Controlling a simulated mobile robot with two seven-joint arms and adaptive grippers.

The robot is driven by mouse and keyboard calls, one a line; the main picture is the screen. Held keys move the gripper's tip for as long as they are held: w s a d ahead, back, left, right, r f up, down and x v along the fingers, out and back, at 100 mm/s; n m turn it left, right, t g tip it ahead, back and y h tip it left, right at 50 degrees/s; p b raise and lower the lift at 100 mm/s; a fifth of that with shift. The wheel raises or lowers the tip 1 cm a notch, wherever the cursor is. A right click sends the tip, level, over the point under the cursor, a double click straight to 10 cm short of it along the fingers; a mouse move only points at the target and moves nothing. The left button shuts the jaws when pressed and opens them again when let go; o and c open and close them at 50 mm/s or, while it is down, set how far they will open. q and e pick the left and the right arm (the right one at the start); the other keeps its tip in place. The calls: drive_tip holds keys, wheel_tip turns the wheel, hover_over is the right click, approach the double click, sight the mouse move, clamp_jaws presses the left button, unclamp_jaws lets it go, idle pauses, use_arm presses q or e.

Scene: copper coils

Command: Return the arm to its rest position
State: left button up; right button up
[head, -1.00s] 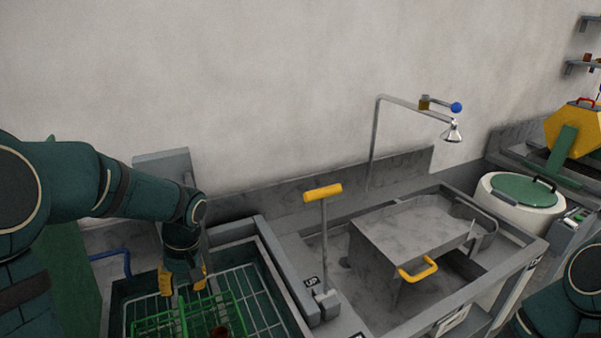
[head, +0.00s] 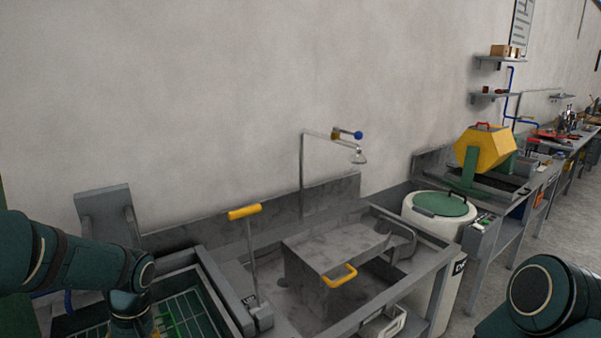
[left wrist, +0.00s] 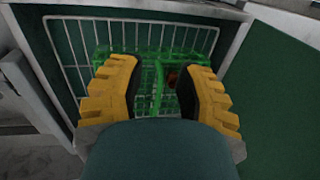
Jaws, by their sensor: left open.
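My left gripper (left wrist: 158,90) is open, its yellow ridged fingers with dark pads spread apart in the left wrist view. It points down over a green wire basket (left wrist: 155,65), which sits on a white wire rack (left wrist: 85,35) inside a dark green basin. A small brown-copper thing (left wrist: 172,78) shows in the basket, partly hidden by the right-hand finger. In the head view my left arm comes in at the lower left, and its gripper is mostly cut off by the bottom edge. My right arm shows at the lower right, but its gripper is not in view.
A steel sink bench with a yellow-handled lever (head: 245,212) and a box with a yellow handle (head: 340,275) stands right of the basin. Beyond are a white drum with a green lid (head: 442,204), a yellow tumbler (head: 485,148) and further benches along the wall.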

use_arm(q)
drive_tip(key=w+d+f+m+t+h, duration=0.1)
drive_tip(key=d+f+m+h, duration=0.25)
drive_tip(key=d+f, duration=1)
drive_tip(key=s+d+f+m+t+h+b, duration=0.1)
drive_tip(key=s+d+f+m+t+h, duration=0.1)
drive_tip(key=s+d+f, duration=0.5)
drive_tip(key=d+f, duration=0.4)
drive_tip(key=f, duration=0.1)
drive_tip(key=shift+f+b, duration=0.35)
